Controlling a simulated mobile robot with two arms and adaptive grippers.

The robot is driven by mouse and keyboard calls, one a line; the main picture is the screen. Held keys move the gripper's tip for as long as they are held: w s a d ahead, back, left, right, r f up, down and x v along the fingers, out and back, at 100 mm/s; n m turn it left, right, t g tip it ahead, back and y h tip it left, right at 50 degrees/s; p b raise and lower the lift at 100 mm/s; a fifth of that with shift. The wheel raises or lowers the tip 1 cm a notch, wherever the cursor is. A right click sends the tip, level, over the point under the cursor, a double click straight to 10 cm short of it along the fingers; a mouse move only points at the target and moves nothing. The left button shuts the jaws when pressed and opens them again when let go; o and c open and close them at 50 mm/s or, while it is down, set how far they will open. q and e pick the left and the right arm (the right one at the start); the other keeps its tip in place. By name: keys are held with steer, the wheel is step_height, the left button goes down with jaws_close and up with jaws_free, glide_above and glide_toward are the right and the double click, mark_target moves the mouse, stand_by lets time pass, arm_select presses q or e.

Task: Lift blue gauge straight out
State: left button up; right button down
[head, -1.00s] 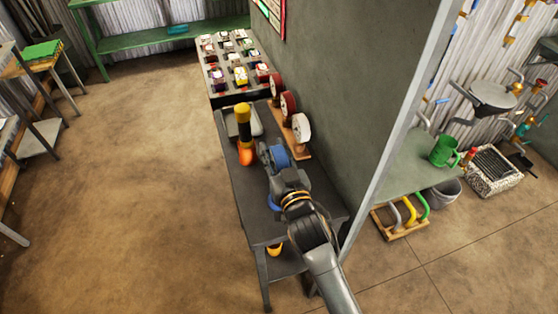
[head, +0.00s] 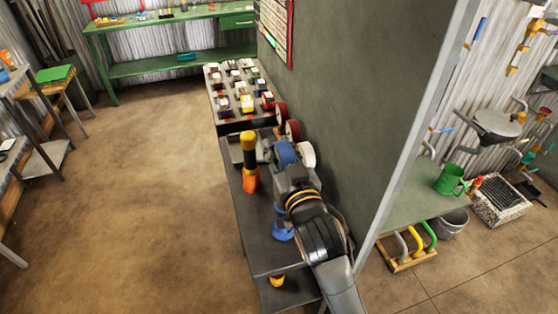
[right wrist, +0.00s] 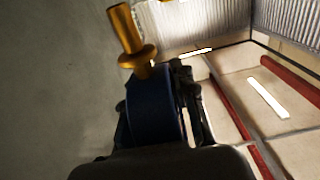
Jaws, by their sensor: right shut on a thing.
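The blue gauge (head: 284,153) is held in my right gripper (head: 289,168) above the dark table (head: 238,205). In the right wrist view the blue gauge (right wrist: 152,108) sits between the fingers, with its brass stem and flange (right wrist: 130,38) sticking out past them. Nothing is seen attached to the stem's end. In the head view the gripper and arm hide part of the gauge. My left gripper is not in view.
Two red gauges (head: 292,130) and a white gauge (head: 308,155) stand beside the grey wall (head: 350,110). A yellow, black and orange tool (head: 250,165) stands upright left of the gripper. A blue object (head: 282,231) is on the table, partly hidden by my arm.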

mark_target(284, 167)
steer(key=shift+s+r, duration=0.25)
steer(key=shift+s, duration=0.65)
steer(key=s+p, duration=0.2)
steer(key=s, duration=0.4)
steer(key=shift+s+r, duration=0.15)
steer(key=shift+s, duration=0.25)
